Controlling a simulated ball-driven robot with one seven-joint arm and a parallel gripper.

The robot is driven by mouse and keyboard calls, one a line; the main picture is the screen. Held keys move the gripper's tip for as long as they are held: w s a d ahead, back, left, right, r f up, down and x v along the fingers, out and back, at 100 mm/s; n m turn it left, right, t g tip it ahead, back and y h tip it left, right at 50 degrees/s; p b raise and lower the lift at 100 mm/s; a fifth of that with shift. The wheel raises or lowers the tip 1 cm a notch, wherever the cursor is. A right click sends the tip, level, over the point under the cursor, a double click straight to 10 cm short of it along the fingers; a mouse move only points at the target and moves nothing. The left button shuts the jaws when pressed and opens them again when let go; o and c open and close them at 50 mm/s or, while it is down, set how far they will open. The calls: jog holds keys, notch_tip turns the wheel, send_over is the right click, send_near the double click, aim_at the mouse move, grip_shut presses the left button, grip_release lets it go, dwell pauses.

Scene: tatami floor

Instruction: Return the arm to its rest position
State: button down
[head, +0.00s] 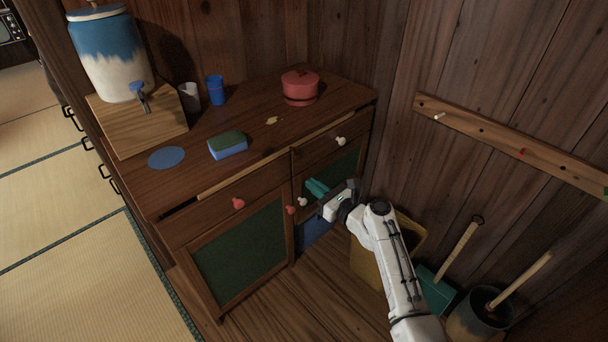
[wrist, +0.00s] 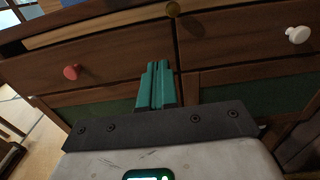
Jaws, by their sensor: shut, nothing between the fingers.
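My white arm reaches in from the lower right in the head view. My gripper (head: 316,187) has teal fingers and is in front of the cabinet (head: 190,207), near its right-hand door. In the wrist view my gripper (wrist: 157,84) shows its teal fingers closed together with nothing between them. They point toward the cabinet front, near the gap between the two drawers. I cannot tell whether the fingertips touch the cabinet.
On the cabinet top are a dispenser (head: 108,55), a sponge (head: 228,146), a blue cup (head: 216,90) and a red pot (head: 299,86). A yellow bin (head: 366,262), a teal dustpan (head: 436,289) and a bucket (head: 476,318) stand at right. A peg rail (head: 510,143) crosses the wall.

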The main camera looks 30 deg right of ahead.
jog(key=s+a+f+n+g+y+p, duration=0.1)
jog(key=s+a+n+g+p, duration=0.35)
jog(key=s+n, duration=0.65)
jog(key=s+a+f+n+g+y+p, duration=0.1)
jog(key=s+a+f+n+g+p, duration=0.15)
jog(key=s+a+n+g, duration=0.55)
jog(key=s+d+r+n+g+h+p, duration=0.1)
jog(key=s+d+r+n+h, duration=0.1)
jog(key=s, duration=0.6)
jog(key=s+d+r+n+g+h+p, duration=0.1)
jog(key=s+d+r+n+h+p, duration=0.1)
jog(key=s+n, duration=0.5)
jog(key=s+d+r+n+g+h+p, duration=0.1)
jog(key=s+d+r+n, duration=0.3)
jog(key=s, duration=0.7)
jog(key=shift+r+n+g+h, duration=0.4)
jog(key=shift+r+g+h, duration=0.05)
jog(key=shift+h, duration=0.45)
